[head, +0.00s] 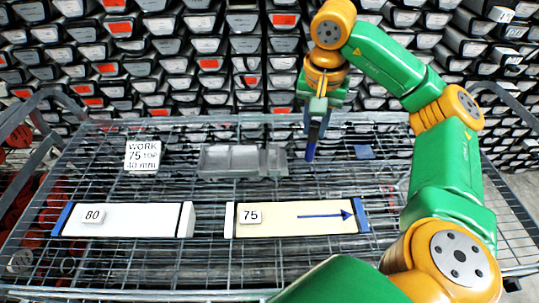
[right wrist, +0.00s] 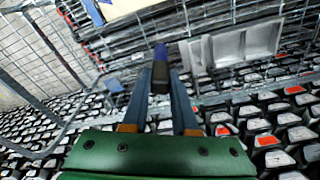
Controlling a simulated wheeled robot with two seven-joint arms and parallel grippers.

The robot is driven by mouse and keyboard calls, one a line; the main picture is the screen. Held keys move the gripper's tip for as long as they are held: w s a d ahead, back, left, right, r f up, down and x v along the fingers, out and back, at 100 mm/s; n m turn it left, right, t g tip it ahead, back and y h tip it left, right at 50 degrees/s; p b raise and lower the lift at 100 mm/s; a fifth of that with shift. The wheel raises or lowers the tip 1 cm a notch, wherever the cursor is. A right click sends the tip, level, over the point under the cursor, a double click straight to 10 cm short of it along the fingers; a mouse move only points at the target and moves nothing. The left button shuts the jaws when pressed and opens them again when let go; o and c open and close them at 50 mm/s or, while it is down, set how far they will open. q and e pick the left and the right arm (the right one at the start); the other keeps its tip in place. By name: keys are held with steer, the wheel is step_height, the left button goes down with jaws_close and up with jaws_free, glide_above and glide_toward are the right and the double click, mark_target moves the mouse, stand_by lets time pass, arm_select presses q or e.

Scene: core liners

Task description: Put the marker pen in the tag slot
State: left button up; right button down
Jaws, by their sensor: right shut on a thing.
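My right gripper (head: 317,112) points down above the back of the wire rack, shut on the dark blue marker pen (head: 311,148). The pen hangs roughly upright. In the right wrist view the pen (right wrist: 160,62) sits between the two blue-grey fingers. A grey metal tray (head: 232,176) with a wide left part and narrower parts at its right stands just left of the pen. I cannot tell for sure which part is the tag slot. The tray also shows in the right wrist view (right wrist: 235,48). My left gripper is not in view.
A white core liner marked 80 (head: 135,218) and a cream one marked 75 with a blue arrow (head: 285,217) lie in front. A sign (head: 142,155) stands left of the tray. A small blue piece (head: 364,152) lies to the right. Stacked core boxes fill the back.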

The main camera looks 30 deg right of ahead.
steer(key=w+a+f+p, duration=0.1)
steer(key=w+f+p, duration=0.1)
steer(key=w+f, duration=1)
steer(key=shift+w+a+f, duration=0.15)
steer(key=shift+w+f, duration=0.25)
steer(key=shift+f, duration=0.2)
steer(key=c, duration=0.7)
jaws_free()
steer(key=shift+r, duration=0.1)
step_height(320, 180, up, 12)
steer(key=a+b, duration=0.1)
steer(key=shift+s+b, duration=0.35)
steer(key=shift+s, duration=0.05)
